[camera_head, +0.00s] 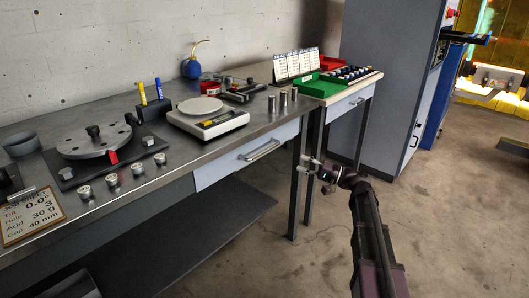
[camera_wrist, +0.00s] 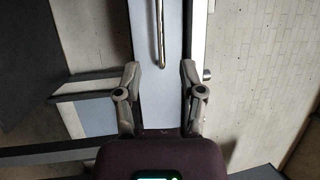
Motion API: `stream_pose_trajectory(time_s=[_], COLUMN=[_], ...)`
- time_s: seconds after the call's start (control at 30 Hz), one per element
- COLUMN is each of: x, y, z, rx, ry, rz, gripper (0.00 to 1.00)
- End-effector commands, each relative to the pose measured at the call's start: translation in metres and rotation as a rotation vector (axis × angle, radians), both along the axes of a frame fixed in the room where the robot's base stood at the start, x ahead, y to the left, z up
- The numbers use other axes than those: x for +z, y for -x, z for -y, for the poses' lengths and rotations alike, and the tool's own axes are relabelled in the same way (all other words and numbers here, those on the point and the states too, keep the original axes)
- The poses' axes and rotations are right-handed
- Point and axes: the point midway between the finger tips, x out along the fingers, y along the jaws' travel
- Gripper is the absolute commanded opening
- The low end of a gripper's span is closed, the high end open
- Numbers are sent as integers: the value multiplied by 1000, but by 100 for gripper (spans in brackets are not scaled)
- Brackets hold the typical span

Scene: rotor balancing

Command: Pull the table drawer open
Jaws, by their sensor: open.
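The table drawer has a pale blue-grey front (camera_head: 222,170) under the metal worktop and looks shut. Its bar handle (camera_head: 262,150) is silver and runs across the front. My gripper (camera_head: 308,166) is right of the drawer, in front of the table leg, apart from the handle. In the wrist view my gripper (camera_wrist: 160,70) is open and empty, with one finger on each side. There the handle (camera_wrist: 160,30) runs upright from the top edge, its lower end between the fingertips in the picture. The drawer front (camera_wrist: 145,95) lies behind it.
The worktop (camera_head: 215,150) holds a white scale (camera_head: 208,118), a rotor disc (camera_head: 94,138) and several small weights. A smaller side table with its own drawer (camera_head: 348,104) stands behind my gripper. A low shelf (camera_head: 190,235) lies beneath. The floor (camera_head: 450,210) at right is clear.

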Motion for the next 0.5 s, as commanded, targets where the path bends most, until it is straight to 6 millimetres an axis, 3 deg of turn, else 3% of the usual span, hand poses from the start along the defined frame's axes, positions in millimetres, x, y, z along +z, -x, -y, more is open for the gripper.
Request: stream_pose_trajectory(time_s=[0.27, 0.5], x=[4, 10], y=[-5, -14], z=[-18, -50], rx=[1, 2], ry=[0, 0], rz=[0, 0], gripper=[51, 51])
